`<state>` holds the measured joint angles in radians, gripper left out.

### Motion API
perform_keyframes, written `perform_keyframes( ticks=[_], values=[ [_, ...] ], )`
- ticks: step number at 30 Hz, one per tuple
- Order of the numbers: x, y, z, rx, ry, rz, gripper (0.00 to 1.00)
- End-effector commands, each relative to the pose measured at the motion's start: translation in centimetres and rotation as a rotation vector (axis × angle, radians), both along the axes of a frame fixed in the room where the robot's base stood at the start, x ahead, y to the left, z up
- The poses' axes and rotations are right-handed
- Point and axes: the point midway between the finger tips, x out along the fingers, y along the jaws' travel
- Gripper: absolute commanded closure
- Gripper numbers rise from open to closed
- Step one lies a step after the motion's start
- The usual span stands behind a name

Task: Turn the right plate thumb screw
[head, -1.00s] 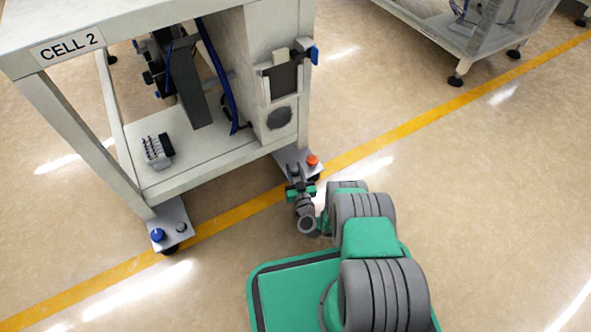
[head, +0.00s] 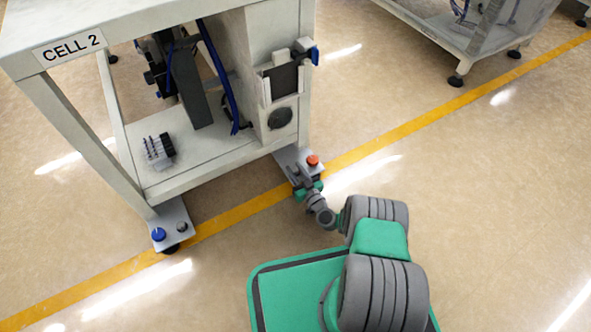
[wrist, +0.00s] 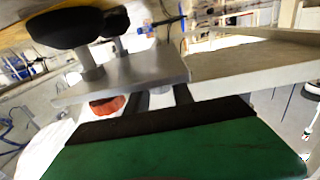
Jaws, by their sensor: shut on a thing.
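The right plate (head: 284,156) is the grey foot plate under the right leg of the CELL 2 frame. An orange knob (head: 312,160) stands on it and also shows in the wrist view (wrist: 107,105), where the scene appears upside down. My gripper (head: 297,174) is at the plate's front part, left of the orange knob. In the wrist view its two dark fingers reach to the plate edge, shut on a small pale grey thumb screw (wrist: 161,98) between them. The fingers mostly hide the screw in the head view.
The left plate (head: 172,214) has a blue knob (head: 158,234) and a small dark screw (head: 182,227). The frame's shelf (head: 215,160) overhangs behind the right plate. A black levelling foot (wrist: 75,27) is close in the wrist view.

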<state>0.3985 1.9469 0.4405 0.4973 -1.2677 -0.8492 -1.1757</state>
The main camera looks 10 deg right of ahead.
Motion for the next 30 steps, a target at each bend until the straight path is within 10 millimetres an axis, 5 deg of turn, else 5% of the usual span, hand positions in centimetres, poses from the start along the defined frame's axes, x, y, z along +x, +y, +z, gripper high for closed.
perform_keyframes(
  ticks=[15, 16, 23, 30],
  values=[
    [-0.05, -0.09, 0.07, 0.0, -0.001, 0.122, 1.0],
    [-0.04, -0.1, 0.07, 0.0, -0.001, 0.121, 0.7],
    [-0.05, 0.05, 0.04, 0.0, -0.001, 0.123, 0.51],
    [-0.03, 0.08, 0.08, 0.0, 0.0, 0.123, 0.5]
  ],
)
